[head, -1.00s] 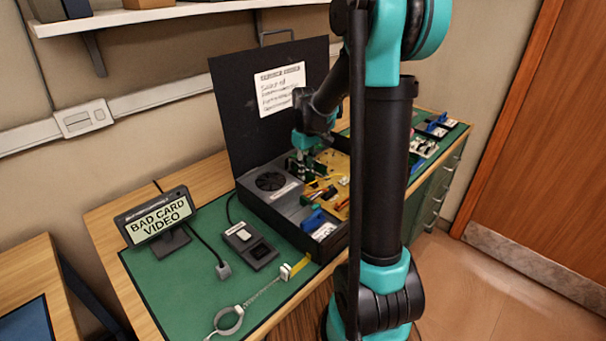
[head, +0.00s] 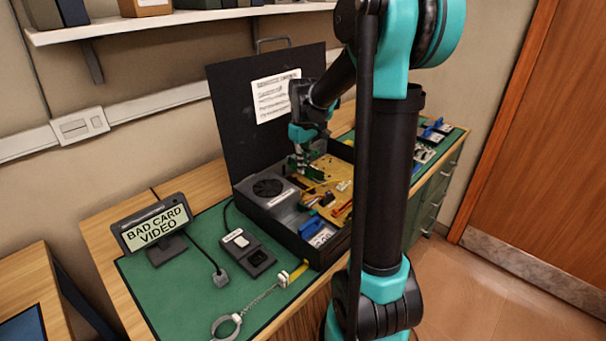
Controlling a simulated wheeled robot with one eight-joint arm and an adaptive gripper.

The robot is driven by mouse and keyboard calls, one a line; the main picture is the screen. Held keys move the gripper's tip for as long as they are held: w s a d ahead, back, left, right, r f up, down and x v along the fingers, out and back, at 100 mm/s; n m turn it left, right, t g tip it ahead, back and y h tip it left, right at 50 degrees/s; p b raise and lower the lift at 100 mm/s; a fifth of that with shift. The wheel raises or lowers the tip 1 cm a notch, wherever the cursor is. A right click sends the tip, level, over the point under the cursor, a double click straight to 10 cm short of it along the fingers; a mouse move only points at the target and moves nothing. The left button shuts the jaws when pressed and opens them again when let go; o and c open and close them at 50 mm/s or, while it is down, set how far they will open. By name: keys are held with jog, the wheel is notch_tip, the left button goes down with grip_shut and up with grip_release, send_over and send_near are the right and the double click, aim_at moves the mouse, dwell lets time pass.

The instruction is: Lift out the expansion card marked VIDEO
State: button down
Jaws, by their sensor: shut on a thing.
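An open black computer case (head: 318,262) stands on the green bench mat, with a tan board (head: 336,174) inside. My gripper (head: 302,162) is over the case, near the back beside the fan. It is shut on a green card (head: 313,174), which shows only as a small sliver. Any marking on the card is too small to read. The card's lower edge and the slots around it are unclear, so I cannot tell whether it is fully clear of them. A display (head: 157,229) on the bench reads BAD CARD VIDEO.
The raised black lid (head: 240,140) with a paper sheet stands behind the gripper. A fan unit (head: 267,187) is to its left. A grey two-part device (head: 247,252) and a wrist strap (head: 227,325) lie on the mat. Small parts are at the far right.

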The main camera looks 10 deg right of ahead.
notch_tip(320, 180, up, 16)
dwell(0.3)
jog(key=shift+f, duration=0.1)
